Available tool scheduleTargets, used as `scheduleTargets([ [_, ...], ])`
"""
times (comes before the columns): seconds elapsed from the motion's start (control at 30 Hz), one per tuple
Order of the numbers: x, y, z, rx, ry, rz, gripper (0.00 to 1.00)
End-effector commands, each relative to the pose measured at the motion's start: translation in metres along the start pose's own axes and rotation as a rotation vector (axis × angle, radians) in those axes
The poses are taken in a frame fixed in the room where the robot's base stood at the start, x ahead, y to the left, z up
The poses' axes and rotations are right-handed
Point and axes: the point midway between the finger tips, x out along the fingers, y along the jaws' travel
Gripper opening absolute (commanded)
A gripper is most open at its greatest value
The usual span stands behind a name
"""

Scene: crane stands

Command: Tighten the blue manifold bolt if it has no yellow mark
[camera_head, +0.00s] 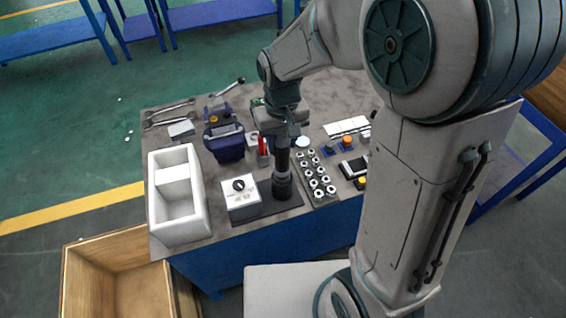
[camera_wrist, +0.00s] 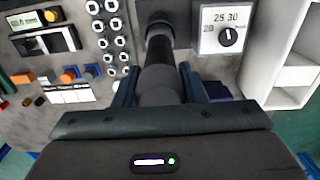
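My gripper (camera_head: 283,132) points down over the workbench. Its fingers (camera_wrist: 160,90) lie against both sides of a dark cylindrical tool (camera_wrist: 160,62) and appear shut on it. The tool (camera_head: 282,182) is upright, its lower end at a dark plate (camera_head: 262,206) beside a white dial box (camera_head: 241,197). The dial box in the wrist view (camera_wrist: 225,32) reads 20, 25 and 30 around a black knob. I cannot pick out a blue manifold bolt or a yellow mark on one. Whether the tool's lower end is seated or just above the plate cannot be told.
A rack of several round metal pieces (camera_head: 308,160) stands close right of the tool. A white divided bin (camera_head: 153,205), a dark blue item (camera_head: 226,143) and wrenches (camera_head: 168,116) are to the left. Small orange and blue knobbed blocks (camera_head: 346,143) are to the right.

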Motion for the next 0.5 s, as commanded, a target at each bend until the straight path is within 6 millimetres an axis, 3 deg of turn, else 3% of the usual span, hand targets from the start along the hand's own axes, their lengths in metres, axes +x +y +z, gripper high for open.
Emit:
scheduleTargets([
  [0.5,-0.020,0.000,-0.001,0.000,0.004,0.000,0.00],
])
